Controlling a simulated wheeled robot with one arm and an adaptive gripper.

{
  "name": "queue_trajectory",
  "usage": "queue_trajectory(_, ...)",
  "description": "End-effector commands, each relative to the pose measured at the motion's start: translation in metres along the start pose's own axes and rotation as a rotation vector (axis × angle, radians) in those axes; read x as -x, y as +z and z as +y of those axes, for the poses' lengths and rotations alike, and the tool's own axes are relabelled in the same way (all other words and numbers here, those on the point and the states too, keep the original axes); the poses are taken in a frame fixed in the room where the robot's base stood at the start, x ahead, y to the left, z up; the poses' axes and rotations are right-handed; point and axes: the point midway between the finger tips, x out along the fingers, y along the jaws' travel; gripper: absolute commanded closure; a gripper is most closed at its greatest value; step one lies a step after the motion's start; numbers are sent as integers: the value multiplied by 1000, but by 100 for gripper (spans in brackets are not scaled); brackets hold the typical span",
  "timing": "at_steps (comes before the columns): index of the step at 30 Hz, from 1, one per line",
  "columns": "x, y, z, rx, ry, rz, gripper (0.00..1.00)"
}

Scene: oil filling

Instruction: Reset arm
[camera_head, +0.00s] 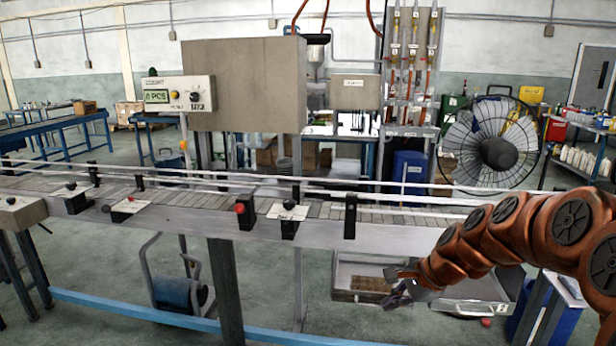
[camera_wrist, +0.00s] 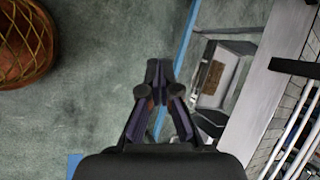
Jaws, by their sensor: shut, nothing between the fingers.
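My gripper (camera_head: 398,291) is at the end of my orange arm, at the lower right of the head view. It hangs in front of the conveyor (camera_head: 330,229), lower than its belt, with a metal tray behind it. In the wrist view my gripper (camera_wrist: 158,70) points away from the camera, its two dark fingers meeting at the tips. Nothing is between the fingers. The floor lies beyond the fingertips.
An open metal tray (camera_head: 345,272) with a brown block in it sits under the conveyor, and it also shows in the wrist view (camera_wrist: 237,80). A blue rail (camera_head: 140,312) runs low along the conveyor's front. A fan (camera_head: 462,150) stands behind the belt at right. Bare floor lies in front at left.

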Motion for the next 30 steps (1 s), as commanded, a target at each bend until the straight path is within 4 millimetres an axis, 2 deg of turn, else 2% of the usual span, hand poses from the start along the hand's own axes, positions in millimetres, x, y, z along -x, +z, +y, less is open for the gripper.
queue_trajectory(1,9,19,11,79,33,-2,100)
queue_trajectory(6,29,64,59,336,156,-10,100)
queue_trajectory(12,57,99,122,614,304,-25,100)
queue_trajectory(18,89,120,187,864,454,-49,100)
queue_trajectory(24,121,127,249,1069,600,-89,100)
queue_trajectory(27,133,128,273,1139,657,-109,100)
queue_trajectory(30,140,128,289,1182,695,-126,100)
